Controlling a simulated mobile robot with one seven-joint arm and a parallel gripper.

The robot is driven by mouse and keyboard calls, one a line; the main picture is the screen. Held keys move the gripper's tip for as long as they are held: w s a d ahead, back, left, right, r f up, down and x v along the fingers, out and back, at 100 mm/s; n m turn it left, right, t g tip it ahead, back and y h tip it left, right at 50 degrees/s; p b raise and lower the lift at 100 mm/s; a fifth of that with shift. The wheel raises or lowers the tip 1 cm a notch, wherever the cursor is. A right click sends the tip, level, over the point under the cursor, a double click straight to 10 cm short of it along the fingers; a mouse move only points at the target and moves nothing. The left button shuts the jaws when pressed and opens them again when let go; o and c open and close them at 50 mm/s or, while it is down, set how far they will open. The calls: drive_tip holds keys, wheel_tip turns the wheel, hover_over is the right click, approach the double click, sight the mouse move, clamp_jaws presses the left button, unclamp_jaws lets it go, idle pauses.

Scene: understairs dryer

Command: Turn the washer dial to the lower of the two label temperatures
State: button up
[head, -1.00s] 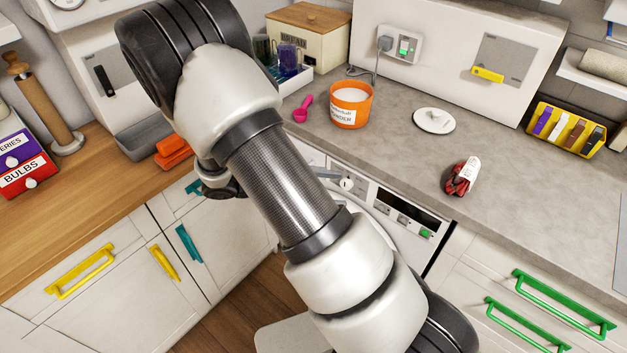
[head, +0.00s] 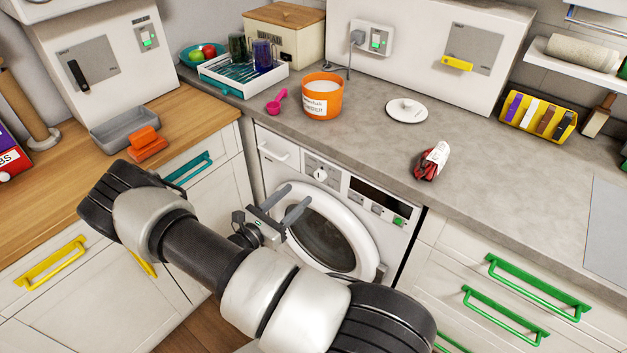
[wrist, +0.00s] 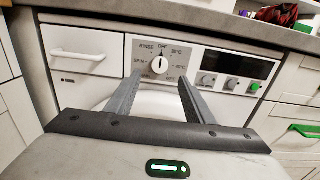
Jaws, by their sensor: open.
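The washer (head: 372,232) is built in under the grey counter, its round door closed. Its dial (head: 320,174) is a white knob on a grey plate, also in the wrist view (wrist: 160,65). The knob's bar stands upright, in line with OFF at the top. RINSE is upper left and 30°C upper right; lower marks are too small to read surely. My gripper (head: 298,194) is open and empty in front of the washer, below the dial and apart from it. In the wrist view its fingers (wrist: 160,80) flank the dial's lower side. A red bundle (head: 426,170) with a white label (head: 439,153) lies on the counter; the label's print is unreadable.
A drawer handle (wrist: 78,55) is left of the dial; a dark display (wrist: 240,64) and small buttons are right of it. An orange tub (head: 322,98), pink scoop (head: 278,102) and white lid (head: 407,110) stand on the counter above. Green handles (head: 505,315) project at lower right.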

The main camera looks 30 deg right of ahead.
sight(318, 176)
drive_tip(key=x, duration=0.9)
drive_tip(key=shift+w+d, duration=0.1)
drive_tip(key=shift+d, duration=0.15)
drive_tip(key=c, duration=1)
